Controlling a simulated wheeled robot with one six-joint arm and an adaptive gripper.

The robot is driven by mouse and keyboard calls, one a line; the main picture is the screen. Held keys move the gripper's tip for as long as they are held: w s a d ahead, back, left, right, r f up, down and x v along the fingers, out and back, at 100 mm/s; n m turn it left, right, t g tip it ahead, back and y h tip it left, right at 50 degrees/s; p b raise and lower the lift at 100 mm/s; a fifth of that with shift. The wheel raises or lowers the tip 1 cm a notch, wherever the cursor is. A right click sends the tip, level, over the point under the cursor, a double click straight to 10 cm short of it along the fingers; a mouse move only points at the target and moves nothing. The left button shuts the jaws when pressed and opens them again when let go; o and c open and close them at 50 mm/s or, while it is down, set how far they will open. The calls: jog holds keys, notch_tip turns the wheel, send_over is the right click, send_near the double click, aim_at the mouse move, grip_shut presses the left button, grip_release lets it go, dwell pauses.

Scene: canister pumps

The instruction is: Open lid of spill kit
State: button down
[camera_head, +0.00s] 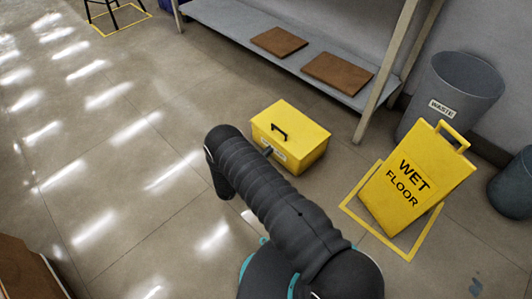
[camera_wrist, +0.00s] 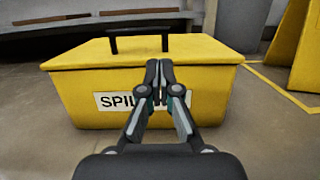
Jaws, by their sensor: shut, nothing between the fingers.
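The spill kit (camera_head: 300,148) is a yellow box on the floor with a black handle on top of its lid (camera_head: 289,118). The lid is down. In the wrist view the box (camera_wrist: 75,95) shows its front, with a white label (camera_wrist: 115,101) reading "SPIL", the rest of it covered by my fingers. The black handle (camera_wrist: 138,32) stands at the lid's top. My gripper (camera_wrist: 159,66) is shut and empty, in front of the box with its tips overlapping the lid's front edge. I cannot tell if they touch. In the head view my arm hides most of the gripper.
A yellow wet floor sign (camera_head: 415,180) stands right of the box inside a yellow floor outline. A grey waste bin (camera_head: 455,95) is behind it. A grey shelf (camera_head: 235,30) with brown boards runs behind the box.

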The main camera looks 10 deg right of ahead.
aim_at(279, 144)
jog(key=x, duration=0.7)
